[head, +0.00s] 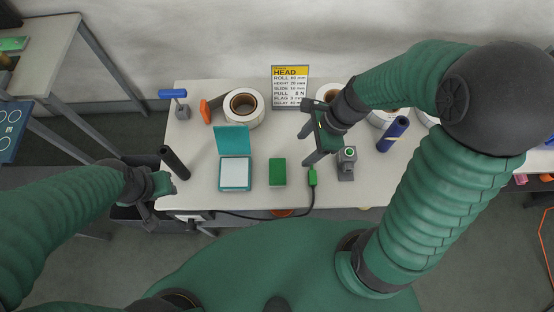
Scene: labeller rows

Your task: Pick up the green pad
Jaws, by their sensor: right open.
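The green pad (277,172) is a small, flat-looking green block on the pale table, right of an open teal case (235,187) with a whitish panel inside. My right gripper (309,142) is open above the table, up and to the right of the pad and apart from it. Nothing shows between its fingers. My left gripper (152,206) is low at the table's left edge, well left of the pad. Its fingers are not clear enough to show whether they are open. The pad's top is not covered.
A grey device with a green button (348,155) stands right of the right gripper. A green plug (312,177) with a black cable lies right of the pad. A label roll (243,105), a sign (290,87), a blue cylinder (392,134) and a dark cylinder (175,162) stand around.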

